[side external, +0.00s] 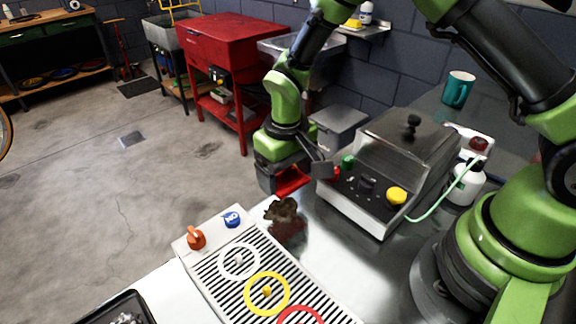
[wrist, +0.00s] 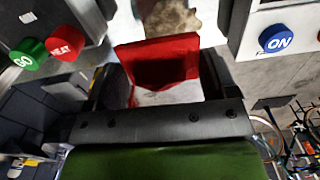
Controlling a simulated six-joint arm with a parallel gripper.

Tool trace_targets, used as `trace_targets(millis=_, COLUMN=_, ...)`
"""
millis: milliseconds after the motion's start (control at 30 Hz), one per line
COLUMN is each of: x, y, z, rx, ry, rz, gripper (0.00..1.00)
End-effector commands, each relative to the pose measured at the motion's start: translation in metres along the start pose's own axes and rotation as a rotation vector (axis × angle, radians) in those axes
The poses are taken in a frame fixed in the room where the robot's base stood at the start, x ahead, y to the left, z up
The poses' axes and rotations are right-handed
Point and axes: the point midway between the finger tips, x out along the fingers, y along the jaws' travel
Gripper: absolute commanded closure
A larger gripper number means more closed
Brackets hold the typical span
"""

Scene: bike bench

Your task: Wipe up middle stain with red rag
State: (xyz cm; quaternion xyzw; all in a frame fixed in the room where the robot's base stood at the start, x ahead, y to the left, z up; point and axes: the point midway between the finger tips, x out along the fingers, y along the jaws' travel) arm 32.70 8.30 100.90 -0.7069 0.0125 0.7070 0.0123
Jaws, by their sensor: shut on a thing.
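My gripper (wrist: 163,80) is shut on the red rag (wrist: 158,58), which spreads between the dark fingers in the wrist view. In the side view the rag (side external: 290,183) shows under my gripper, at the bench's far edge. A brown, ragged-edged patch (side external: 282,210) that looks like a stain is on the metal bench, just nearer the camera than the rag. It also shows in the wrist view (wrist: 172,17), beyond the rag and cut by the frame's top. A reddish smear or reflection (side external: 288,233) lies beside it. No other stain is clear, so I cannot tell which is the middle one.
A machine with a clear lid (side external: 408,145) and green, red and yellow buttons stands right of my gripper. A slatted panel (side external: 215,232) with coloured rings and a blue ON button (side external: 232,219) lies front left.

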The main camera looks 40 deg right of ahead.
Motion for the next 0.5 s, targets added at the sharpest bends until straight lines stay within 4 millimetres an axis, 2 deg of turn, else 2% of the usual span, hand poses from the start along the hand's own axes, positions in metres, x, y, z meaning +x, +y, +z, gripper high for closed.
trace_targets(millis=500, x=0.037, y=0.0, z=0.0, rx=0.0, ry=-0.001, rz=0.0, gripper=0.44)
